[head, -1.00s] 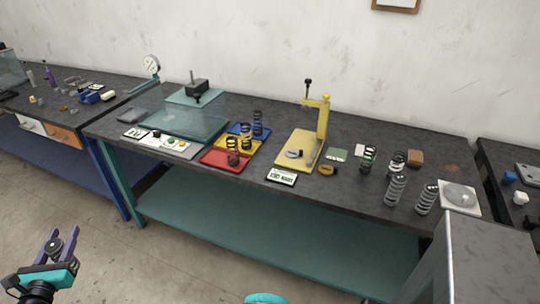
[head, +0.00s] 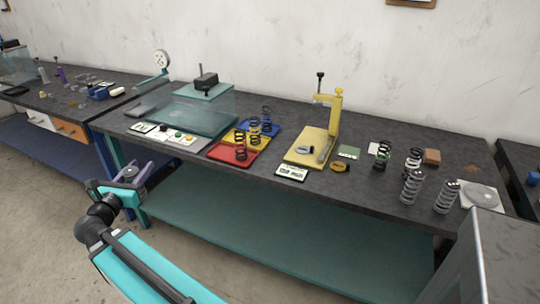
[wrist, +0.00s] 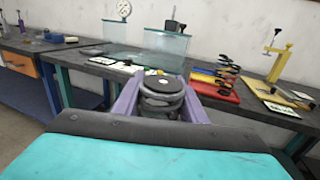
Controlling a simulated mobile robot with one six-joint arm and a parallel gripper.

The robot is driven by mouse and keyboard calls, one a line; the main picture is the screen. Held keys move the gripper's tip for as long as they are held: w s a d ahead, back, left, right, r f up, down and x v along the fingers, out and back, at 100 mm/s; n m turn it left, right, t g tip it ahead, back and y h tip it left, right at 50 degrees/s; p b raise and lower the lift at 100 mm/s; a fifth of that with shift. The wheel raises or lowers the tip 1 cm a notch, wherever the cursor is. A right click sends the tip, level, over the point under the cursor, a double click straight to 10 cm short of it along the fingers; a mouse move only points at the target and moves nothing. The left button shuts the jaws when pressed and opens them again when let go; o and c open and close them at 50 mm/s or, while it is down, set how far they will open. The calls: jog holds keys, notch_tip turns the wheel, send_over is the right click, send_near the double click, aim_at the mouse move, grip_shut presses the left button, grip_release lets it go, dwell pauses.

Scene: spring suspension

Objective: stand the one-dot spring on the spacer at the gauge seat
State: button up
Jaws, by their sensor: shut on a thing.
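My gripper (head: 128,176) has purple fingers and hangs in front of the bench's left end. Black springs stand on the red tray (head: 224,153), the yellow tray (head: 262,146) and the blue tray (head: 275,128). A dial gauge (head: 160,60) stands at the back left, also visible in the wrist view (wrist: 123,9). I cannot make out the spacer or its seat.
A clear box (head: 192,118) and a card with coloured spots (head: 180,138) are at the bench's left. A yellow press (head: 305,148) stands mid-bench. Several springs, including a grey one (head: 411,187), stand at the right. The bench's front edge lies beyond my gripper.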

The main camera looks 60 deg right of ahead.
jog(key=s+d+r+m+g+b, duration=0.1)
jog(key=s+d+b, duration=0.15)
jog(key=d, duration=0.45)
jog(key=s+d+m+g+b, duration=0.1)
jog(key=s+d+g+b, duration=0.1)
jog(key=s+d, duration=0.35)
jog(key=s+d+r+m+g+b, duration=0.1)
jog(key=s+d+r+g+b, duration=0.1)
jog(key=s+d, duration=0.6)
jog(key=s+d+r+m+g+b, duration=0.1)
jog(key=s+d+b, duration=0.3)
jog(key=s+d, duration=0.4)
jog(key=s+d+r+m+g+b, duration=0.1)
jog(key=s+d+r+g+b, duration=0.1)
jog(key=s+d, duration=0.6)
jog(key=s+r+b, duration=0.1)
jog(key=s+b, duration=0.1)
jog(key=s, duration=0.2)
jog(key=shift+d+r+m+g+h, duration=0.2)
jog(key=shift+r+m+g+h, duration=0.1)
jog(key=shift+g+h, duration=0.1)
jog(key=shift+d+r+p, duration=0.15)
jog(key=shift+d+p, duration=0.2)
jog(key=shift+p, duration=0.8)
jog(key=shift+s+d+p, duration=0.1)
jog(key=shift+d+p, duration=0.25)
jog(key=shift+p, duration=0.7)
jog(key=d+p, duration=0.1)
jog(key=p, duration=0.3)
jog(key=shift+d, duration=0.1)
